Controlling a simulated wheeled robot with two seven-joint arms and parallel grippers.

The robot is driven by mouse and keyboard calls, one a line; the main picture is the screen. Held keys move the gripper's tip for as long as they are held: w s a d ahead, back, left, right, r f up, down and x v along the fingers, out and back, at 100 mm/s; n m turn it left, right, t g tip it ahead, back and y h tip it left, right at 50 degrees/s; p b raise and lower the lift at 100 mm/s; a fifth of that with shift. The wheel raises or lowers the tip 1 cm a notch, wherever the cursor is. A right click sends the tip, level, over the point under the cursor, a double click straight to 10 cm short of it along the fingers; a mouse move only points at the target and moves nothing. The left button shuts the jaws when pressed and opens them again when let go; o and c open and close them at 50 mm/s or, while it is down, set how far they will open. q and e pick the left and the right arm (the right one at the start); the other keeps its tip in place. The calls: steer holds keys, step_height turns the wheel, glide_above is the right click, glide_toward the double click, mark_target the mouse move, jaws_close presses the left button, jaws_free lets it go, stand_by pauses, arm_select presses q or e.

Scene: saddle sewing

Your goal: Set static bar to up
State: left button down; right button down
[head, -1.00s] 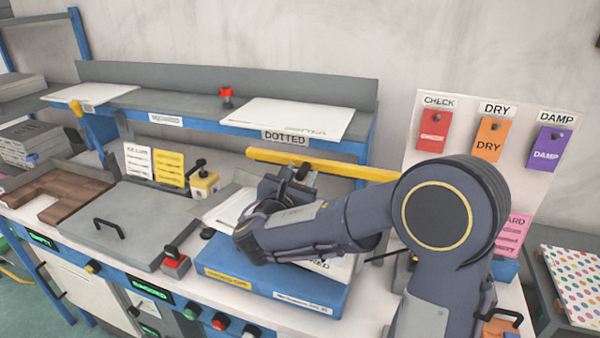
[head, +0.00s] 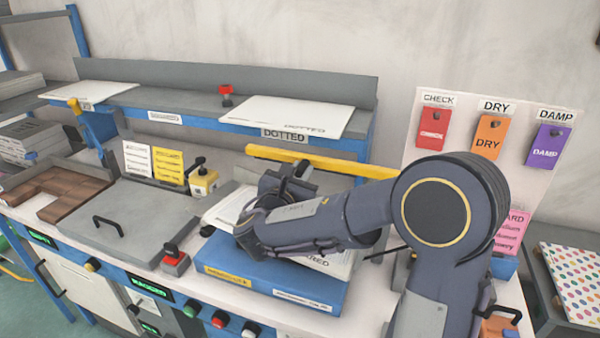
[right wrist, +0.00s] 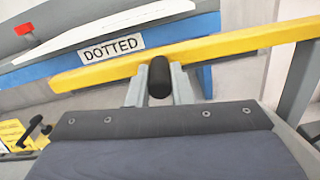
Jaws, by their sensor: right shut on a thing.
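A long yellow bar (head: 320,161), which I take to be the static bar, runs nearly level below the front edge of the upper shelf. In the right wrist view the yellow bar (right wrist: 190,52) crosses behind a short black cylindrical handle (right wrist: 159,77). My right gripper (head: 290,181) is just below the bar in the head view, partly hidden by its own wrist. In the right wrist view its grey fingers (right wrist: 159,88) are closed around the black handle. How the handle joins the bar is hidden. My left gripper is not in view.
A blue flat unit (head: 270,280) with papers lies under my right arm. The shelf (head: 190,103) with a DOTTED label (head: 285,135) is above the bar. A red-topped switch (head: 175,260) and a yellow clamp box (head: 203,181) stand to the left. Hanging tags (head: 488,137) are at right.

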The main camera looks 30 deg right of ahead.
steer(key=shift+r+m, duration=0.3)
steer(key=shift+r, duration=0.3)
steer(key=s+d+r+m+b, duration=0.35)
steer(key=r+m, duration=0.25)
steer(key=r, duration=0.2)
steer(key=s+d+r+m+b, duration=0.25)
steer(key=s+r+m, duration=0.2)
steer(key=r, duration=0.35)
steer(key=s+d+r+m+b, duration=0.2)
steer(key=s+d+m+b, duration=0.1)
steer(key=s+d+m, duration=0.3)
steer(key=shift+r+b, duration=0.4)
steer(key=c, duration=1.4)
jaws_free()
steer(key=shift+s+d, duration=0.1)
steer(key=shift+s, duration=0.05)
steer(key=shift+o, duration=0.5)
